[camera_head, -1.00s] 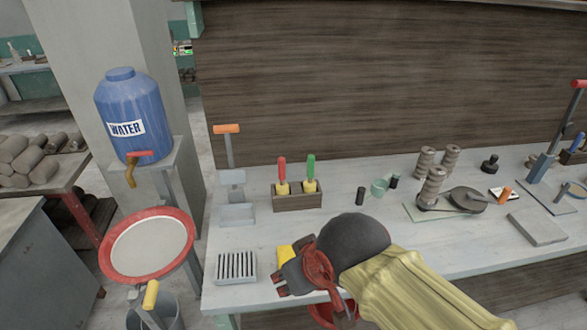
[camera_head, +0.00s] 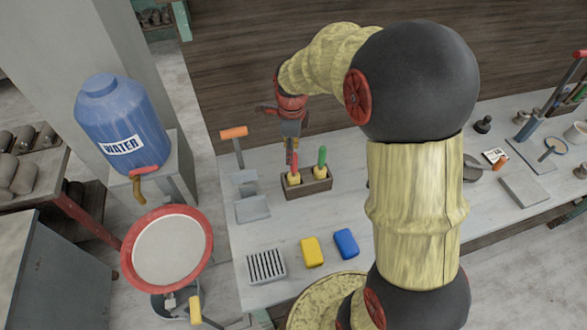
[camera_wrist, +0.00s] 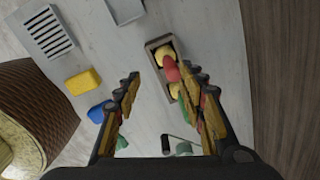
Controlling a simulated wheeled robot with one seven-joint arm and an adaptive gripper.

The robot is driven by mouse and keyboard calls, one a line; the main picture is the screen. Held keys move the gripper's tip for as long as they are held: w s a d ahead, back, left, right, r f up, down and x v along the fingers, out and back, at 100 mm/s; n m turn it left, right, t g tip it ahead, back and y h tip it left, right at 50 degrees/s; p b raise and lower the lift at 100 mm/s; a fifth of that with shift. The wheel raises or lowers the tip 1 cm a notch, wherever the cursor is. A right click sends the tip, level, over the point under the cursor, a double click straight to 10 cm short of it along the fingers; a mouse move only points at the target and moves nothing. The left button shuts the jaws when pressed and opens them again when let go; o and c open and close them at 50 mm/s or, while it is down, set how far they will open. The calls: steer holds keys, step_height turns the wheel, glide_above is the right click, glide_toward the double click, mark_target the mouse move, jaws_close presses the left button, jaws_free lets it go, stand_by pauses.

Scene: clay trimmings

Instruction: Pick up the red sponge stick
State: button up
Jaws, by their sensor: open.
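In the wrist view, my gripper (camera_wrist: 162,76) is open, and the red stick's handle (camera_wrist: 171,69) shows between the fingers, nearer the right one. I cannot tell whether they touch. The holder (camera_wrist: 153,57) also shows there; the right finger hides part of the green stick (camera_wrist: 183,111).
A yellow block (camera_head: 312,252) and a blue block (camera_head: 346,243) lie in front of the holder, beside a slotted tray (camera_head: 266,266). An orange-handled tool (camera_head: 233,132) stands to the left. My arm hides the bench's middle.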

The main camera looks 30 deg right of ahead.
mark_target(294, 153)
steer(key=f+m, duration=0.1)
steer(key=w+d+f+m+p, duration=0.1)
steer(key=f+m, duration=0.1)
steer(key=w+d+f+m+g, duration=0.1)
steer(key=shift+d+f+m+p, duration=0.15)
steer(key=shift+f+m+p, duration=0.05)
steer(key=shift+m+p, duration=0.2)
steer(key=shift+w+f, duration=0.1)
steer(key=shift+f, duration=0.2)
step_height(294, 153, down, 7)
steer(key=shift+f, duration=0.2)
steer(key=shift+s, duration=0.2)
steer(key=shift+c, duration=0.7)
jaws_close()
